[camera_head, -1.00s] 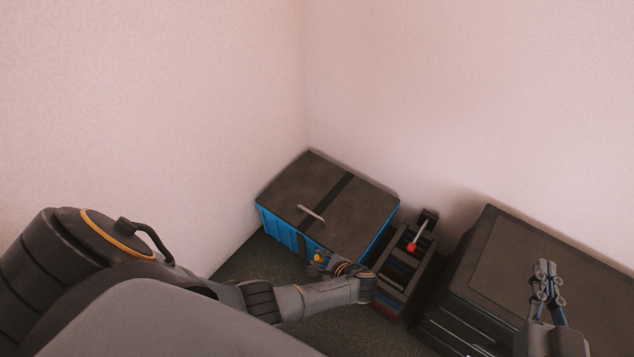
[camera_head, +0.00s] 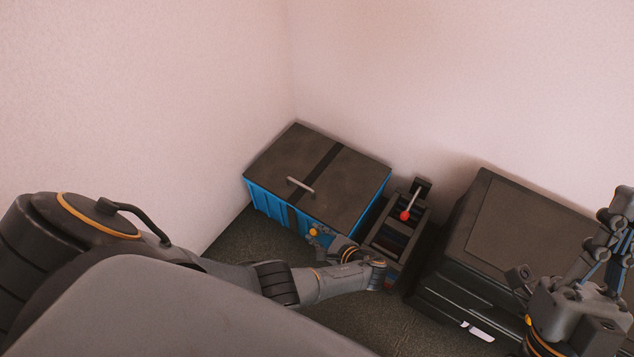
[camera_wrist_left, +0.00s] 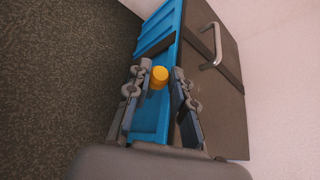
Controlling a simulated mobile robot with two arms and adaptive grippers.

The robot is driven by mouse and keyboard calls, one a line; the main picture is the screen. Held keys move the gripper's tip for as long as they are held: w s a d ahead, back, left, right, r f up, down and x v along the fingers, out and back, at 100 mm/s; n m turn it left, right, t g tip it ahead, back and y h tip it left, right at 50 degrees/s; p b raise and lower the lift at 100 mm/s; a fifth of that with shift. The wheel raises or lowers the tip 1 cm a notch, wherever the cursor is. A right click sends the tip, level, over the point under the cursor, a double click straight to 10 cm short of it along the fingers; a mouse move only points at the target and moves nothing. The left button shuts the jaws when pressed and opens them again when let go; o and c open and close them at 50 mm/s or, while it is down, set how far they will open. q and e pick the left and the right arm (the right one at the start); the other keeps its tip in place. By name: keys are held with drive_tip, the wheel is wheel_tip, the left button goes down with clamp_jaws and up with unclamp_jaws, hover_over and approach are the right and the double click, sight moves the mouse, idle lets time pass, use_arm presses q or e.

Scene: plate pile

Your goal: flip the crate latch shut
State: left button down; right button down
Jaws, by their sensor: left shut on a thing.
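The blue crate (camera_head: 267,204) stands in the corner with its dark lid (camera_head: 327,163) down. A light handle (camera_head: 300,185) sits on the lid. The latch's yellow-orange knob (camera_head: 313,232) is at the crate's front side and shows in the left wrist view (camera_wrist_left: 159,76). My left gripper (camera_head: 322,238) is at the crate's front, its fingers shut on the knob, one on each side in the left wrist view (camera_wrist_left: 158,84). The rest of the latch is hidden or too small to tell. My right gripper (camera_head: 617,212) is at the right edge, away from the crate; its finger gap is unclear.
A narrow dark unit with a red-knobbed lever (camera_head: 405,215) stands right of the crate. A large black box (camera_head: 480,262) stands further right, below my right gripper. Pale walls (camera_head: 200,80) close in behind. Dark floor (camera_head: 235,238) is bare in front of the crate.

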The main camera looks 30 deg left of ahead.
use_arm(q)
drive_tip(key=c, duration=1.1)
unclamp_jaws()
drive_tip(key=shift+c, duration=0.2)
drive_tip(key=v, duration=0.7)
drive_tip(key=shift+d, duration=0.2)
drive_tip(key=shift+r, duration=0.1)
